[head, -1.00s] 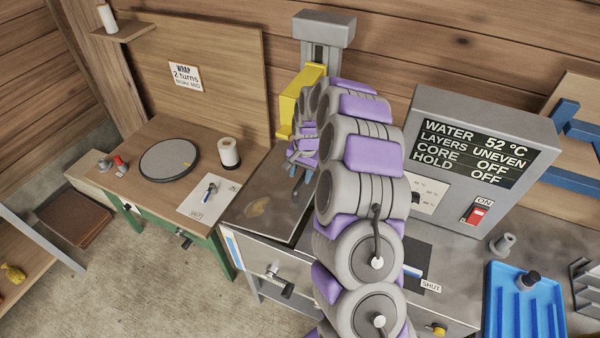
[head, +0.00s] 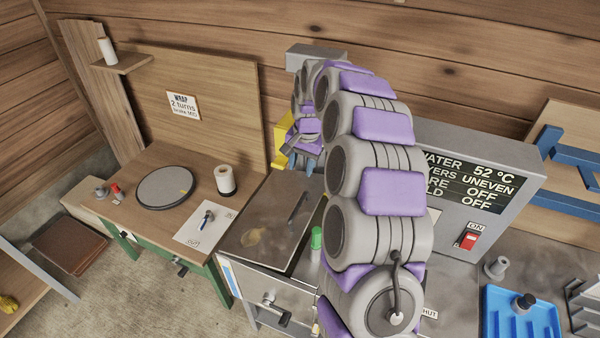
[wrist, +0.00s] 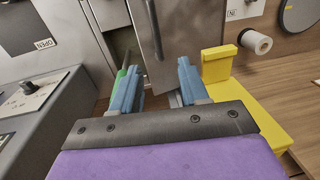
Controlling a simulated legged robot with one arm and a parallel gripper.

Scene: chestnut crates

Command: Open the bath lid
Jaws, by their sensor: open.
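The bath lid (head: 258,232) is a flat, stained metal plate with a dark bar handle (head: 297,206) near its right side. It lies level on the metal bench in the head view. In the wrist view the lid (wrist: 185,65) and its handle (wrist: 150,30) lie beyond my fingers. A green-topped object (head: 316,238) stands beside the lid's right edge, and its green part (wrist: 122,78) shows by my left finger. My gripper (wrist: 158,88) is open with nothing held. In the head view my gripper (head: 304,140) is behind and apart from the handle, partly hidden by my arm.
A grey display box (head: 470,180) with a red switch stands right of my arm. A yellow part (wrist: 235,95) is close to my right finger. A wooden bench with a round disc (head: 165,187) and white roll (head: 225,180) is left. A blue tray (head: 520,318) is front right.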

